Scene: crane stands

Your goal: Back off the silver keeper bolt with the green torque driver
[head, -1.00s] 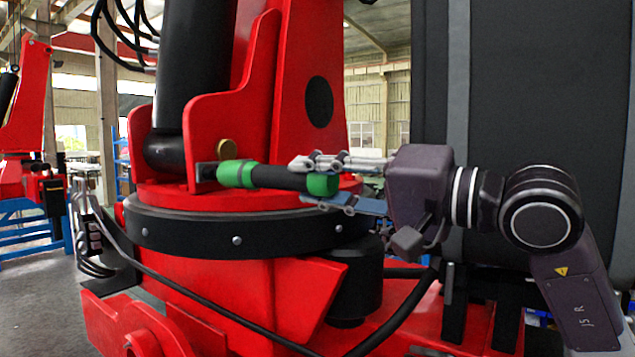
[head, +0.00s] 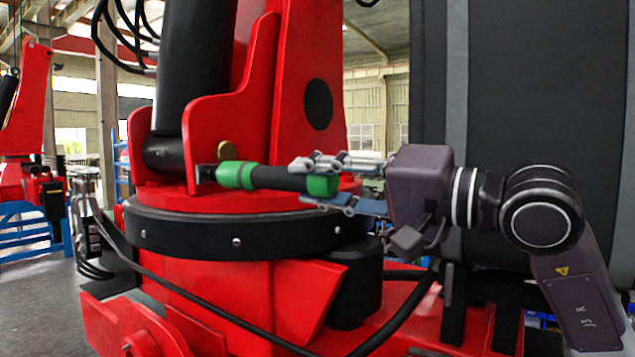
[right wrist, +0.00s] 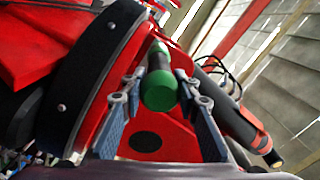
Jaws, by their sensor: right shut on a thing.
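The green torque driver (head: 277,178) lies almost level in the head view, with green bands at both ends and a dark middle. My right gripper (head: 303,182) is shut on its right end. In the right wrist view the driver's green butt (right wrist: 159,91) shows between the fingers of the gripper (right wrist: 163,78). The driver's far end is at a small dark plate (head: 205,173) on the red crane bracket. I cannot make out the silver keeper bolt there; the driver's head seems to cover that spot. My left gripper is not in view.
A brass-coloured disc (head: 227,151) sits just above the driver's head. The black slewing ring (head: 190,234) with silver bolts runs below it. A black hose (head: 215,308) crosses the red base. A large dark panel (head: 540,90) stands behind my right arm.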

